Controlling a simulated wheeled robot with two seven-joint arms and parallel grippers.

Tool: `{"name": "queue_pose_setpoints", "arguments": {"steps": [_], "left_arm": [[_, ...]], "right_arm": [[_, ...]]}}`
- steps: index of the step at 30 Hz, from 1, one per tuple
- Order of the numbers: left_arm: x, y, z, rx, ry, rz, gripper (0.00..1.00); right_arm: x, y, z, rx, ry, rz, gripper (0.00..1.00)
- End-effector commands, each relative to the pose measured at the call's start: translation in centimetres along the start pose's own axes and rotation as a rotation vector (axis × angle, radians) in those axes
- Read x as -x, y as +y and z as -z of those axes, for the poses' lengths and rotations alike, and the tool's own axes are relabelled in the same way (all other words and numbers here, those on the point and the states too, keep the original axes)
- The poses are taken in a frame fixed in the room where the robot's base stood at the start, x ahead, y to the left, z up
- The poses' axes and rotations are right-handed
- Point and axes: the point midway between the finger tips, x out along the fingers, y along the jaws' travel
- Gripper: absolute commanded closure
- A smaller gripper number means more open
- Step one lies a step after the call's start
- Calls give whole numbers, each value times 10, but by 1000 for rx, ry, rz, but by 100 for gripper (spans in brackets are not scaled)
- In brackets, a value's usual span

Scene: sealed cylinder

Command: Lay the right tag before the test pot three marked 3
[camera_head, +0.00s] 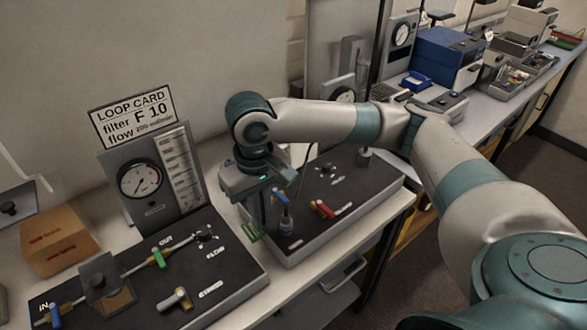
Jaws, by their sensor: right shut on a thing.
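My right gripper (256,212) points down at the left edge of the rear dark panel (335,215). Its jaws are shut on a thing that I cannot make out. A small green piece (251,234) shows at its fingertips; I cannot tell if it is held or lies behind them. A blue-topped fitting (283,200) stands just right of the fingers. I cannot pick out a tag or a test pot marked 3. My left gripper is not in view.
A loop card (132,114) reads "filter F 10" above a round gauge (140,179). The front panel (215,270) carries valves with green, blue and tan handles. A cardboard box (58,240) stands at left. A red handle (322,209) lies on the rear panel. A blue machine (447,57) stands farther back.

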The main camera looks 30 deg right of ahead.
Motion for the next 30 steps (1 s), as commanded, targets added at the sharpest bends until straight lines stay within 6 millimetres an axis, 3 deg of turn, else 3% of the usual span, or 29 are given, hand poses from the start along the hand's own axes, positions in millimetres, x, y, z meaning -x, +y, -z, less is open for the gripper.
{"name": "queue_pose_setpoints", "arguments": {"steps": [8,12,18,24,30], "left_arm": [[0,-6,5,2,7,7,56],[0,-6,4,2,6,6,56],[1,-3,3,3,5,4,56],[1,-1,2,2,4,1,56],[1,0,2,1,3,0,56]], "right_arm": [[8,40,83,87,-1,2,100],[12,77,128,154,-2,2,100],[13,142,177,259,-2,3,100],[8,204,202,359,-2,2,100],[3,240,209,423,0,1,100]]}}
